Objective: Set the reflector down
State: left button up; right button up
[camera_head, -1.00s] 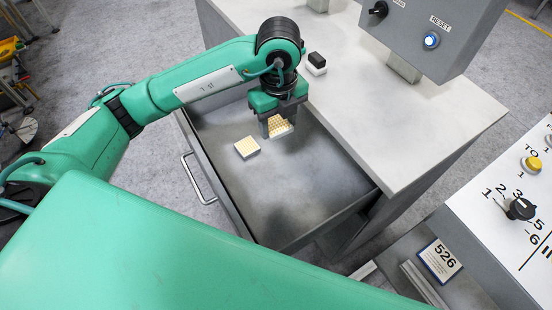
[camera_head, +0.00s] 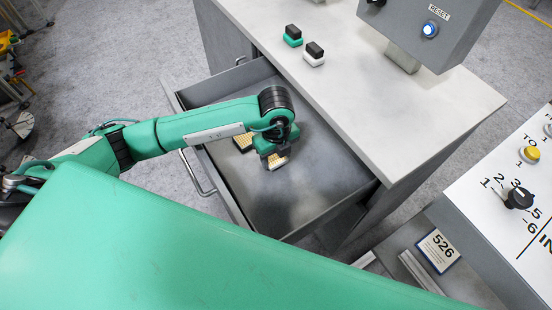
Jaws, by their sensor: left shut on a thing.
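My left gripper (camera_head: 274,162) is shut on a reflector (camera_head: 278,162), a small block with a pale yellow, dimpled face. It is low inside the open grey drawer (camera_head: 300,205). I cannot tell whether the held reflector touches the drawer floor. A second, similar reflector (camera_head: 243,143) lies in the drawer just left of the gripper, partly hidden by my arm. My right gripper is not in view.
The grey cabinet top (camera_head: 400,120) rises right of the drawer. A green-and-black block (camera_head: 292,36) and a white-and-black block (camera_head: 314,54) stand on it. A grey control box (camera_head: 440,35) is beyond. The drawer's near right part is clear.

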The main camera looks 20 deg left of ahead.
pick_arm(q)
notch_tip(320, 180, down, 2)
jog(key=shift+f, duration=0.2)
jog(key=shift+f, duration=0.1)
jog(key=shift+f, duration=0.1)
jog(key=o, duration=0.9)
jog(key=shift+o, duration=0.2)
jog(key=shift+r, duration=0.2)
